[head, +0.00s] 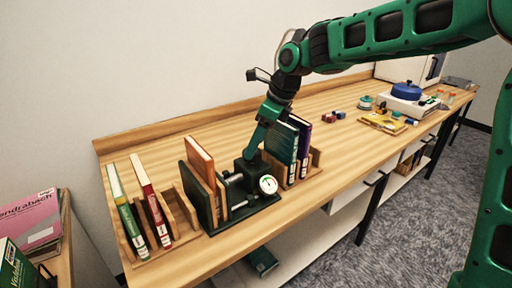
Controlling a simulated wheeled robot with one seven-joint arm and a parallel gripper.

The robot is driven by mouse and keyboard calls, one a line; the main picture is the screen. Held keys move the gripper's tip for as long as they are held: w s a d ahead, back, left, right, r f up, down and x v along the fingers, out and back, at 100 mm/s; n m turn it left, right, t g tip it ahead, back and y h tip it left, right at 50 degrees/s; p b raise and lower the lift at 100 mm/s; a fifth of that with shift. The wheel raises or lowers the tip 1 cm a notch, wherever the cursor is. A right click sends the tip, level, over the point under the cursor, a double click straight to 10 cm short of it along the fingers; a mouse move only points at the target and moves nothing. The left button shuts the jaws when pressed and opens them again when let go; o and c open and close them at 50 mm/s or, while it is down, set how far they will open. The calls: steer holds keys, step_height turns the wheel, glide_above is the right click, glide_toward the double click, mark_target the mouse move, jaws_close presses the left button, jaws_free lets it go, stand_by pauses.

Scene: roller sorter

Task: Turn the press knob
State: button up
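A dark book press (246,205) stands near the front edge of the wooden bench, with a round white gauge (267,184) on its front. An orange-edged book (200,157) stands upright at the press, beside its dark upright plate. Pale metal rods show between the plate and the body. I cannot clearly pick out the knob; it may be hidden by the gripper or too small to see. My gripper (251,153) points down at the top of the press body, touching or just above it. Its fingertips are too small to tell whether they are open or shut.
A wooden rack (178,222) with green and red books is left of the press. Another rack (315,158) with dark books stands close on the right. The bench behind is clear.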

steer(key=shift+x, duration=0.95)
steer(key=c, duration=1.1)
steer(key=shift+o, duration=0.2)
steer(key=shift+d, duration=0.15)
steer(key=shift+w+r+n, duration=0.1)
steer(key=shift+n, duration=0.2)
